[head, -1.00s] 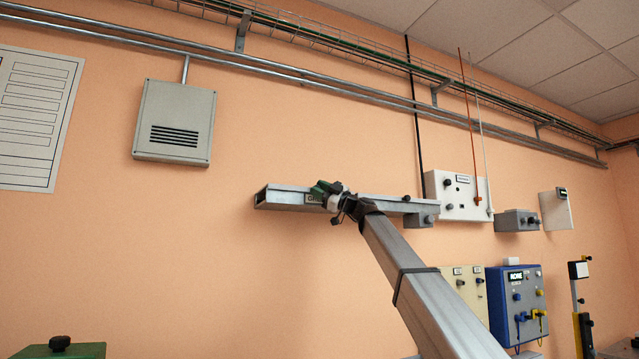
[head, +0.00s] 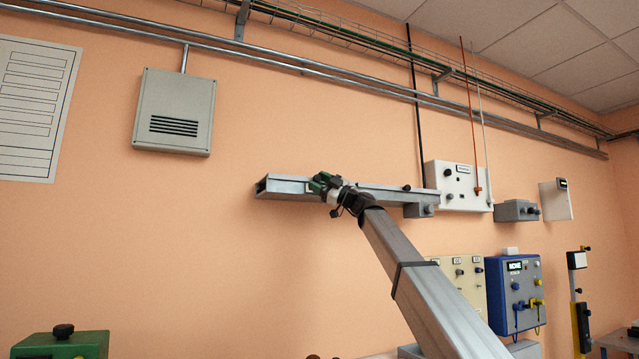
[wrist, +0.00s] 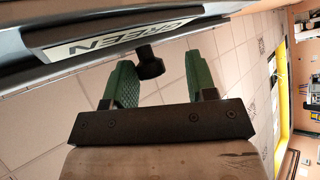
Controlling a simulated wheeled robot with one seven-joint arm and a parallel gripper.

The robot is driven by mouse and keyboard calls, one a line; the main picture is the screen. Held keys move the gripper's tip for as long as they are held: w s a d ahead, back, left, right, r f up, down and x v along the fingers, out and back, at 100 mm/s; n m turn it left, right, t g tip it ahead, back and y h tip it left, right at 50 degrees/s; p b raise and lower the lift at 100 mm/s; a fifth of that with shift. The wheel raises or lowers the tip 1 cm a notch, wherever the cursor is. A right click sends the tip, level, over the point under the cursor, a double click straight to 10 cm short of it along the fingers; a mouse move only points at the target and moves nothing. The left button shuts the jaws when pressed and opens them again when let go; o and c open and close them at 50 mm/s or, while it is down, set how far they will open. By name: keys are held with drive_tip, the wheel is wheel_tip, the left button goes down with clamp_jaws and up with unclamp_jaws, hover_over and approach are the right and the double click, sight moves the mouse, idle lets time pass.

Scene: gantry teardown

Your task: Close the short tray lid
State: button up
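The short tray is a long grey metal channel (head: 285,188) fixed on the orange wall in the head view. I cannot tell the lid apart from the tray body there. My gripper (head: 325,184), with green fingers, is at the tray's left part and covers some of its front. In the wrist view, a grey edge with a white label reading GREEN (wrist: 125,38) runs across the top left. My gripper (wrist: 160,78) is open there. A black knob (wrist: 149,63) shows between the fingertips, and I see a gap on both sides of it.
A grey box (head: 420,210) sits under the tray's right end, with a white control panel (head: 458,187) beside it. A grey vented box (head: 175,112) hangs at upper left. Metal pipes (head: 300,65) run above. The wall below left of the tray is bare.

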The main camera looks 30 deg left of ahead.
drive_tip(key=shift+w, duration=0.15)
drive_tip(key=v, duration=1)
drive_tip(key=shift+d+f, duration=0.25)
drive_tip(key=shift+d, duration=0.1)
